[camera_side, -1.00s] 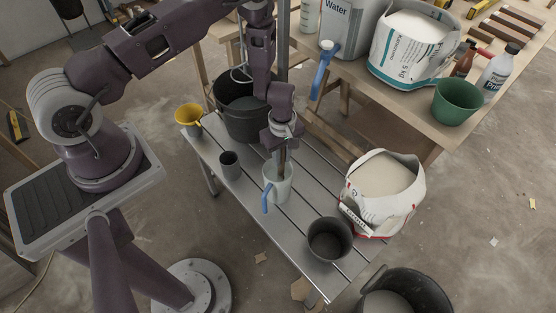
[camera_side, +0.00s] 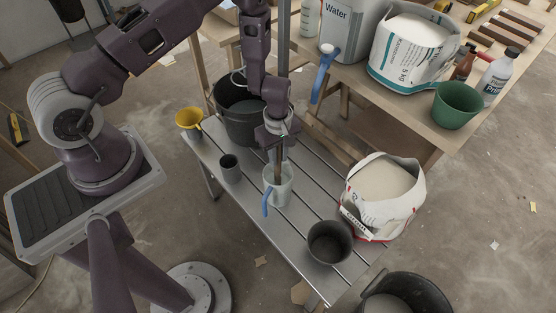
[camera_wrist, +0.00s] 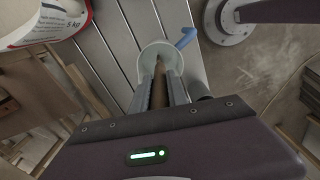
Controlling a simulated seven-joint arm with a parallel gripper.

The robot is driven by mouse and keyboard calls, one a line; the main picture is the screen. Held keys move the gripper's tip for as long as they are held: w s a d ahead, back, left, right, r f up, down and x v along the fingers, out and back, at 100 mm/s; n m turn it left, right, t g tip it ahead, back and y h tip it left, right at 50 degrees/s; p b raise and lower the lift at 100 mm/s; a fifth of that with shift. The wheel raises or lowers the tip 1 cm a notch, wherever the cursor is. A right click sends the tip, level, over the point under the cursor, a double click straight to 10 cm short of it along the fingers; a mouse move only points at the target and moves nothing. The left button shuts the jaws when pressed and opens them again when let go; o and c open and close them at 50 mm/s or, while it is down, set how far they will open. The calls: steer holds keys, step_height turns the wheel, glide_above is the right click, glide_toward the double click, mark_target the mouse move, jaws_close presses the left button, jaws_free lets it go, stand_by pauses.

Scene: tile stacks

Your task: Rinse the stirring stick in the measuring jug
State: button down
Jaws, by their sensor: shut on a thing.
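The measuring jug (camera_side: 284,189) is pale and translucent with a blue handle, and stands on the slatted metal bench. It also shows in the wrist view (camera_wrist: 149,53). My gripper (camera_side: 277,146) is above the jug, shut on the brown stirring stick (camera_side: 278,168). The stick hangs about upright, with its lower part inside the jug's mouth. In the wrist view the stick (camera_wrist: 159,88) shows between my fingers, pointing into the jug. The stick's lower end and any water level are hard to make out.
A wooden table at the back right holds more bags and bottles.

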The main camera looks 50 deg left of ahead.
steer(key=shift+r, duration=6.1)
